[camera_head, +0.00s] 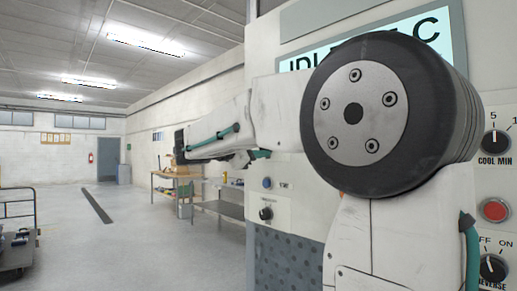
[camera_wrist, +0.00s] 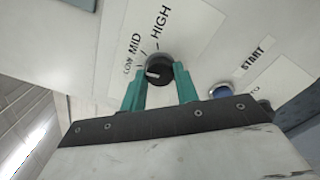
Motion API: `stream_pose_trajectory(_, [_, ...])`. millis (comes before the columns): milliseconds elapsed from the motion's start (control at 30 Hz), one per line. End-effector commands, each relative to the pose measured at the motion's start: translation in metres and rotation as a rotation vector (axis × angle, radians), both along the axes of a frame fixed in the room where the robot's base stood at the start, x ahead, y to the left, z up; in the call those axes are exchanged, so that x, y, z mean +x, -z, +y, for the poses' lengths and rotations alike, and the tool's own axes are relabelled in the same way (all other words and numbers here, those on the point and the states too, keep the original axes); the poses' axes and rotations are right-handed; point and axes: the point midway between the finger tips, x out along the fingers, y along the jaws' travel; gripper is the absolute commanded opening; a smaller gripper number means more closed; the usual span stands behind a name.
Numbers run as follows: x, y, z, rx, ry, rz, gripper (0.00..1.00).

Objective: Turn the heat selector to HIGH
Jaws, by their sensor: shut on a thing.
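The heat selector (camera_wrist: 159,70) is a round black knob with a white pointer mark, on a pale panel labelled LOW, MID and HIGH. The HIGH label (camera_wrist: 160,22) stands above the knob there. My gripper (camera_wrist: 161,84) has its two teal fingers on either side of the knob, shut on it. In the head view my arm covers the selector, and I cannot make out the fingers clearly.
A blue START button (camera_wrist: 220,90) sits close to the right finger. In the head view, a lower black knob (camera_head: 265,213) is below my arm. The partly hidden display (camera_head: 430,35) shows letters reading like IDLE. Open floor lies left; a cart (camera_head: 15,245) stands at its edge.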

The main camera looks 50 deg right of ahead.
Motion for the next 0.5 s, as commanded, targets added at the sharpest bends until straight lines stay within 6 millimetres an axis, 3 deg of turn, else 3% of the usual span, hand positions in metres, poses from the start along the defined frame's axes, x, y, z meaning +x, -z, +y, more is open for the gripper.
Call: stream_pose_trajectory(500, [0.0003, 0.0008, 0.0001, -0.028, 0.000, -0.486, 0.07])
